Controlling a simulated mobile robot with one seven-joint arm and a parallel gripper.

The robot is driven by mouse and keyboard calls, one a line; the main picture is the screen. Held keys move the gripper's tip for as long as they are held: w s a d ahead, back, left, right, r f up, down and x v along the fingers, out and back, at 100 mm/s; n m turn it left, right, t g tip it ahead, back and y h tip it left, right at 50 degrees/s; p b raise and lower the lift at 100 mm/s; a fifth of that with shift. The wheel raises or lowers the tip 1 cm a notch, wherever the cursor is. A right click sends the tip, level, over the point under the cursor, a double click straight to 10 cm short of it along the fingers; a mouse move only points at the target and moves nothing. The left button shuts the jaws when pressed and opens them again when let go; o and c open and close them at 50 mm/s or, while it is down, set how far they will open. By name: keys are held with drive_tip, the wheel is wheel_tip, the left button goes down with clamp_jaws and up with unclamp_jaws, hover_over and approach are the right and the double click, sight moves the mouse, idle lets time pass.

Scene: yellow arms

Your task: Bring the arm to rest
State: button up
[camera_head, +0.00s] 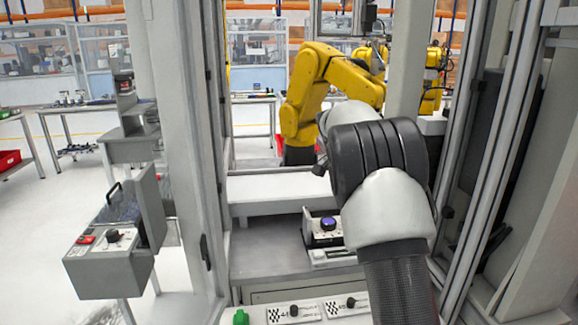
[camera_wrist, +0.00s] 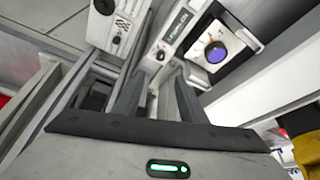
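My arm reaches forward from the lower right of the head view, its white and black links bent over the cell's worktop. My gripper (camera_wrist: 157,88) shows in the wrist view with its two dark fingers apart and nothing between them. In the head view the fingers are hidden behind or blend with my own arm. A control box with a round purple-blue button (camera_wrist: 216,52) lies beyond the fingers in the wrist view; the box (camera_head: 324,239) stands beside my arm in the head view. The fingers appear clear of it.
Metal frame posts (camera_head: 182,130) stand left and right of my arm. A yellow robot arm (camera_head: 312,88) stands behind the white ledge (camera_head: 270,187). A grey control cabinet (camera_head: 112,270) sits at left. Panels with black knobs (camera_head: 294,312) lie at the front. Open floor shows at far left.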

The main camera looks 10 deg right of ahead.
drive_tip(key=s+a+r+n+t+y+p, duration=0.1)
drive_tip(key=s+a+r+n+y+p, duration=0.2)
drive_tip(key=s+r, duration=0.7)
drive_tip(key=s+a+r+n+t+p, duration=0.15)
drive_tip(key=s+a+r+n, duration=0.25)
drive_tip(key=s+r, duration=0.5)
drive_tip(key=s+a+f+n+p, duration=0.2)
drive_tip(key=s+a+n, duration=0.1)
drive_tip(key=s, duration=0.7)
drive_tip(key=s+a+f+n+t+y+p, duration=0.1)
drive_tip(key=s+a+n, duration=0.1)
drive_tip(key=s, duration=0.8)
drive_tip(key=shift+a+f+n+p, duration=0.35)
drive_tip(key=shift+a+n+p, duration=0.05)
drive_tip(key=shift+n, duration=0.2)
